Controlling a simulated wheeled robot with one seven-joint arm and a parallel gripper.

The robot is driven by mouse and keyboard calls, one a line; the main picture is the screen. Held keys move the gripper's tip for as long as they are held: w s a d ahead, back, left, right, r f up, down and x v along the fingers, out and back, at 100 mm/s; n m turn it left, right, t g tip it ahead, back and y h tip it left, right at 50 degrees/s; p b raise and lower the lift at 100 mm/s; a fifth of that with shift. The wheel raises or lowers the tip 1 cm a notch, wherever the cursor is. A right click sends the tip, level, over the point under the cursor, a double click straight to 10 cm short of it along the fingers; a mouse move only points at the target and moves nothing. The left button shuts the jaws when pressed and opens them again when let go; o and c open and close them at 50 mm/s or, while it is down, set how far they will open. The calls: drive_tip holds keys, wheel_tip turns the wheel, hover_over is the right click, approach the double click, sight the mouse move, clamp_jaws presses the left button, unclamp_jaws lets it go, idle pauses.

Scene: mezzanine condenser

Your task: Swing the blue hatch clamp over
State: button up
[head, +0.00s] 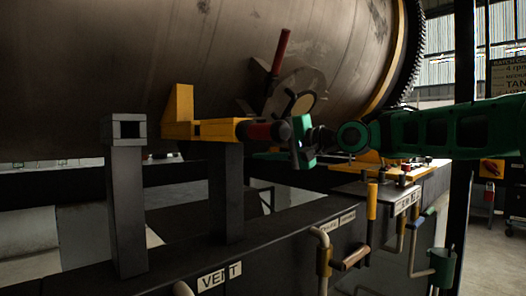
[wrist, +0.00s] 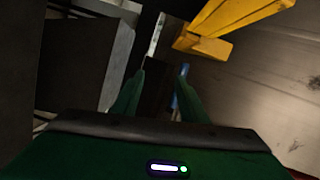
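My green gripper (head: 284,145) is at the middle of the head view, reaching in from the right, close to the dark red grip of a yellow lever arm (head: 215,129). In the wrist view the two green fingers of my gripper (wrist: 161,72) stand apart, with a dark shape between them. A narrow blue strip (wrist: 177,98) shows beside the right finger; I cannot tell whether it is part of the blue hatch clamp. No blue clamp shows clearly in the head view. I see nothing clearly held. A yellow bracket (wrist: 204,44) lies ahead to the right in the wrist view.
A large grey drum (head: 130,60) fills the back, with a red-handled lever (head: 281,52) on it. Dark posts (head: 127,210) rise from a dark ledge marked VENT. A yellow handle (head: 372,201), pipes and a blue-handled valve (head: 428,212) stand at the right front.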

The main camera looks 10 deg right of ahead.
drive_tip(key=shift+s+d+f, duration=0.15)
drive_tip(key=shift+d+f, duration=0.05)
drive_tip(key=shift+d, duration=0.05)
drive_tip(key=shift+c, duration=0.5)
